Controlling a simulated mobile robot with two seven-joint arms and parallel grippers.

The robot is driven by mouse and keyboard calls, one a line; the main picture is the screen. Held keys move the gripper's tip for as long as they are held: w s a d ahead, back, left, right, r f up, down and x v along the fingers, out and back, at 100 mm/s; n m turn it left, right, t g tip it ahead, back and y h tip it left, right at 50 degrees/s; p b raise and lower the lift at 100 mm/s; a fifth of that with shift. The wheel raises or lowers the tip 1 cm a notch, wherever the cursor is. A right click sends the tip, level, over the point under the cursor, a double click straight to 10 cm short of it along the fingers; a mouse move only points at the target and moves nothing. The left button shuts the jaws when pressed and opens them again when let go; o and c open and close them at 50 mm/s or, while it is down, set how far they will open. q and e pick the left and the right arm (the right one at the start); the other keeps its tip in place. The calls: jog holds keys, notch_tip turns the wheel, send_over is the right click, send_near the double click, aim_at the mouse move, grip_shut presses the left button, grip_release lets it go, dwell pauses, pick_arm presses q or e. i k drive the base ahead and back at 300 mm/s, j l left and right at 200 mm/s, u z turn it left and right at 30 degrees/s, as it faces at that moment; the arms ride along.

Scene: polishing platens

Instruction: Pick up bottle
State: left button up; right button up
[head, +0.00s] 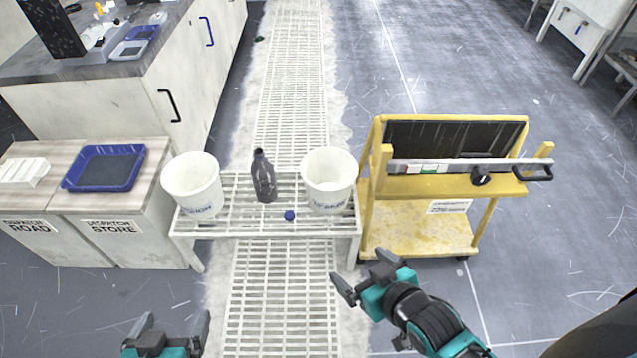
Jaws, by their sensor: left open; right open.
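A dark grey bottle (264,178) stands upright on a white slatted rack (240,222), between two white buckets. A small round blue thing (289,215), maybe a cap, lies on the rack in front of it. My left gripper (178,326) is at the bottom left, open and empty, its fingers pointing up the picture, well short of the rack. My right gripper (358,272) is open and empty, just in front of the rack's right end and below the right bucket in the picture. Neither gripper touches the bottle.
The left bucket (193,187) and right bucket (328,182) flank the bottle closely. A yellow cart (415,225) stands right of the rack. Wooden-topped cabinets (120,215) with a blue tray (105,167) stand left. A pale grating walkway (285,290) runs under the rack.

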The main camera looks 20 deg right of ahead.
aim_at(261, 170)
jog(key=i+j+z, duration=0.1)
jog(key=i+j, duration=0.25)
jog(key=i+j+z, duration=0.1)
jog(key=i+j, duration=0.2)
jog(key=j, duration=0.15)
jog(key=i+j+z, duration=0.15)
jog(key=i+j, duration=0.15)
jog(key=j, duration=0.15)
jog(key=i+j+z, duration=0.1)
jog(key=i+j, duration=0.2)
jog(key=j, duration=0.15)
